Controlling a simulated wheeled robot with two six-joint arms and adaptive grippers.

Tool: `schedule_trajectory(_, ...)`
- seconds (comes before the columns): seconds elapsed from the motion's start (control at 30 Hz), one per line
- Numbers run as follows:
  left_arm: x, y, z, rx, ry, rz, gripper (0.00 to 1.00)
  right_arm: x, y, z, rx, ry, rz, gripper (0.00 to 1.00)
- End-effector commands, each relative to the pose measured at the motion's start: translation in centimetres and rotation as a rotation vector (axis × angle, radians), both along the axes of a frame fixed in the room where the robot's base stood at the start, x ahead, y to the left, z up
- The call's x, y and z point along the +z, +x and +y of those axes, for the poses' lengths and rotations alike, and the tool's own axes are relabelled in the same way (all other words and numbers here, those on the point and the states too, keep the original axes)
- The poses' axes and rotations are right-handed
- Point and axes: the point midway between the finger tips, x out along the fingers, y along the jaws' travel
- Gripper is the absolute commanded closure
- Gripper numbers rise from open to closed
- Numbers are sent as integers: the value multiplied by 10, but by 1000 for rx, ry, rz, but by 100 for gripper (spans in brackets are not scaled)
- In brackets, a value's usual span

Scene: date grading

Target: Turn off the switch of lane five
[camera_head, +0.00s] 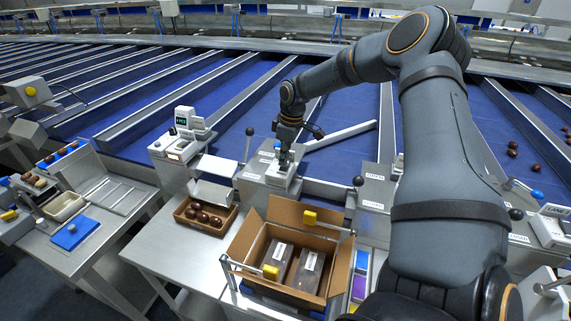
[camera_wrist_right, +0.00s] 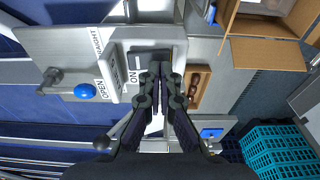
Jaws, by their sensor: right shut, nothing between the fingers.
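My right gripper (camera_head: 284,162) reaches down from the right to a grey metal lane panel (camera_head: 250,178) behind the cardboard carton. Below its tips is a small white switch housing (camera_head: 281,180). In the right wrist view the gripper (camera_wrist_right: 160,72) is shut and empty, its tips at the edge of a dark rocker switch (camera_wrist_right: 147,54). An "ON" label (camera_wrist_right: 132,75) shows beside the rocker. The fingers cover part of the switch, and I cannot tell whether they touch it or which way it is set. The lane number is not readable. My left gripper is out of view.
A ball-topped lever (camera_head: 249,131) and another lever (camera_head: 358,181) stand near the gripper. The open cardboard carton (camera_head: 240,243) is in front, with a wooden tray (camera_head: 229,219) of dates to its left.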

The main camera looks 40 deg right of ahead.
Motion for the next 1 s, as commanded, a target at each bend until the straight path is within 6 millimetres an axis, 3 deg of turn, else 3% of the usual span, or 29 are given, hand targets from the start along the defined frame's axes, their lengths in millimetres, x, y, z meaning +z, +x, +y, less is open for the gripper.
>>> schedule_trajectory(0.57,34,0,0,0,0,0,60,58,0,0,0,0,-1,100)
schedule_trajectory(1.0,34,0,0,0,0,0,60,59,0,0,0,0,0,100)
